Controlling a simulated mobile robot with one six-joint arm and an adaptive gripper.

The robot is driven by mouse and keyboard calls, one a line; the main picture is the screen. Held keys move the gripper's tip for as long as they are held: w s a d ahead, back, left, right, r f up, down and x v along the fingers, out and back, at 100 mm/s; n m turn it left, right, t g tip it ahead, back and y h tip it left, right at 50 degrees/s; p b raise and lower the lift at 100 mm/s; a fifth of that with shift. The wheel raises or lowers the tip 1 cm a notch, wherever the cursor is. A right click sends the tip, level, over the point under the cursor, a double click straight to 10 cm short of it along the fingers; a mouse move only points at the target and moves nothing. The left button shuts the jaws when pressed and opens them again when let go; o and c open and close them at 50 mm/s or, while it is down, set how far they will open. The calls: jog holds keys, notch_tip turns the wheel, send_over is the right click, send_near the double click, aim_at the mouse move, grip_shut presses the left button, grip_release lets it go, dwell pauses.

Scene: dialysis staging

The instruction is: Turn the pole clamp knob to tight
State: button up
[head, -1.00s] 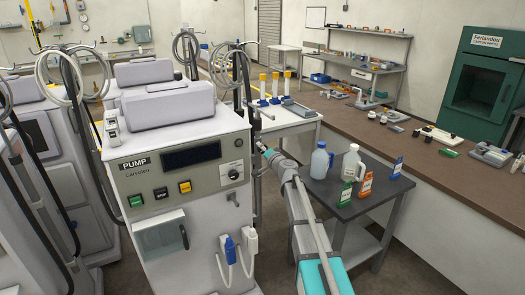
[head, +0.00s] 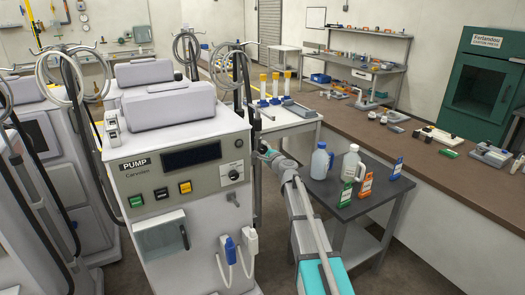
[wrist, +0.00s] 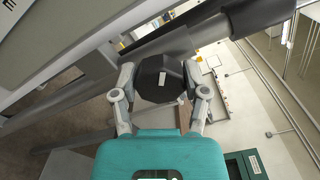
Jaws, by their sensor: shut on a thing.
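The pole clamp knob (wrist: 158,88) is a black, many-sided knob with a small white mark on its face, seen in the wrist view. My gripper (wrist: 159,76) has one finger on each side of the knob and is shut on it. Behind the knob runs a grey pole (wrist: 95,82), with a thick dark bar (wrist: 260,14) at the upper right. In the head view my gripper (head: 264,150) is at the right side of the pump machine (head: 180,165). The knob is too small and hidden to make out there.
A dark side table (head: 345,207) with jugs (head: 321,161) and small cartons stands just right of my arm. A white table (head: 290,122) with yellow-capped bottles stands behind. A long brown counter (head: 420,150) runs along the right.

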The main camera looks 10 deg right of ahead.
jog(key=m, duration=0.5)
jog(key=shift+m, duration=0.3)
jog(key=m, duration=0.5)
jog(key=shift+d, duration=0.1)
jog(key=shift+m, duration=0.3)
jog(key=o, duration=0.9)
jog(key=shift+c, duration=0.2)
jog(key=shift+s, duration=0.1)
jog(key=v, duration=1.1)
jog(key=shift+s, duration=0.35)
jog(key=shift+d, duration=0.1)
